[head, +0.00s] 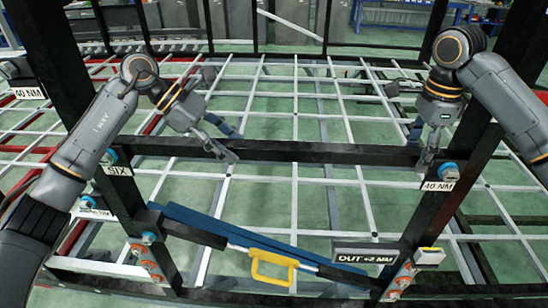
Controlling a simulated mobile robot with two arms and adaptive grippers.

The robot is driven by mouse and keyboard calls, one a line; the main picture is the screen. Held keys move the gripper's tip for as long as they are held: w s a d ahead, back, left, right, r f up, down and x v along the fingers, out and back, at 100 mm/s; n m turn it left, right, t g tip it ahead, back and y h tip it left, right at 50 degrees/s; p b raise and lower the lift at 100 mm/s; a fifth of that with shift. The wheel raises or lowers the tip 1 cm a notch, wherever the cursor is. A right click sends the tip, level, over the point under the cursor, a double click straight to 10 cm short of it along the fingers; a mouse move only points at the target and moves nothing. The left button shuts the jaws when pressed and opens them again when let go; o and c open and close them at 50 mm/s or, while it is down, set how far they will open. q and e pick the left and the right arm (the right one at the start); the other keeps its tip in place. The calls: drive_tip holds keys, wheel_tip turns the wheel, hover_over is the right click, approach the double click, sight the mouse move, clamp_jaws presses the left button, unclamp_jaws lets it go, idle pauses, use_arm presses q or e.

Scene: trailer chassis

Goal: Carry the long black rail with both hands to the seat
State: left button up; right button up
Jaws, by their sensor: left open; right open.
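A long black rail (310,153) runs level across the middle of the head view, between two dark uprights. My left gripper (232,145) is open at the rail's left half, with one finger reaching down over its near side. My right gripper (420,147) is open at the rail's right end, close to the right upright. I cannot tell whether either gripper touches the rail. I cannot tell for sure which part is the seat; brackets with orange rings (151,262) show low on the left upright and low on the right upright (403,278).
A lower slanting bar with a yellow handle (270,267) and a blue strip (235,225) cross the front. A sign "OUT +2 MM" (364,253) hangs at the right. A white grid (295,190) lies behind over green floor. Dark uprights (80,75) flank my arms.

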use_arm(q)
drive_tip(key=shift+a, duration=0.1)
drive_tip(key=v, duration=1.1)
drive_tip(key=shift+a+r, duration=0.2)
drive_tip(key=shift+r, duration=0.15)
use_arm(e)
drive_tip(key=shift+r, duration=0.5)
wheel_tip(320, 180, up, 11)
drive_tip(key=shift+f, duration=0.1)
